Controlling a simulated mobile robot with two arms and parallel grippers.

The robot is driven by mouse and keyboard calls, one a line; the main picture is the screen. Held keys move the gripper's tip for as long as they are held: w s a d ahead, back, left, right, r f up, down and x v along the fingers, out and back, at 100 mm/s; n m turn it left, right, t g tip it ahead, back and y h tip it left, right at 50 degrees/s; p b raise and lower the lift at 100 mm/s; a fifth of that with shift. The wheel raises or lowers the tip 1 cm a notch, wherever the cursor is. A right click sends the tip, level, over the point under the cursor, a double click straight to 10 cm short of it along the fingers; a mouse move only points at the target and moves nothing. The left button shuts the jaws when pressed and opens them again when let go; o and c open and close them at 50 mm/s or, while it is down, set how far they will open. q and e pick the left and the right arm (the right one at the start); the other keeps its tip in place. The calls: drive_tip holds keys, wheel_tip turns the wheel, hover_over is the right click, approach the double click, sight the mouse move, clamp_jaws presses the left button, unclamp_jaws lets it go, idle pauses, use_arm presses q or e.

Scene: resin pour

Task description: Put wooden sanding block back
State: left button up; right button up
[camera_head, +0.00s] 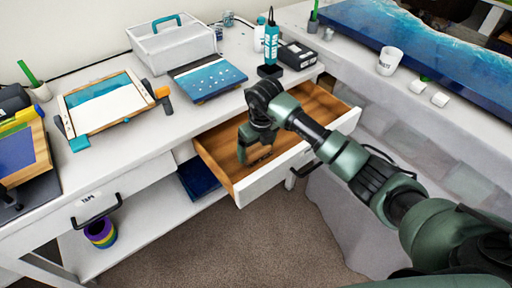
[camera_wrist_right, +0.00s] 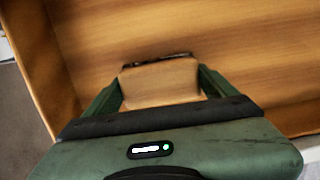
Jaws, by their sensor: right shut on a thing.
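The wooden sanding block (camera_wrist_right: 160,82) is light brown with a dark far edge in the right wrist view. My right gripper (camera_wrist_right: 158,92) is shut on it, with one green finger on each side. In the head view my right gripper (camera_head: 254,155) reaches down into the open wooden drawer (camera_head: 215,150). The block is hard to make out there. The drawer's wooden floor fills most of the right wrist view (camera_wrist_right: 240,50). I cannot tell whether the block touches that floor. My left gripper is not in view.
On the worktop above the drawer are a blue board (camera_head: 208,79), a white toolbox (camera_head: 172,42), a teal bottle (camera_head: 271,42) and a black box (camera_head: 297,55). A framed tray (camera_head: 104,103) lies farther left. A closed drawer (camera_head: 98,205) is at the left. The drawer floor around the block looks clear.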

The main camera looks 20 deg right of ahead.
sight(259, 151)
drive_tip(key=shift+f, duration=0.2)
drive_tip(key=o, duration=1.4)
drive_tip(key=shift+o, duration=0.2)
drive_tip(key=shift+r, duration=0.1)
drive_tip(key=shift+r, duration=0.25)
wheel_tip(259, 151, up, 12)
drive_tip(key=s+b, duration=0.1)
drive_tip(key=shift+s+d+f+b, duration=0.2)
drive_tip(key=shift+s+d+b, duration=0.05)
drive_tip(key=shift+s+b, duration=0.15)
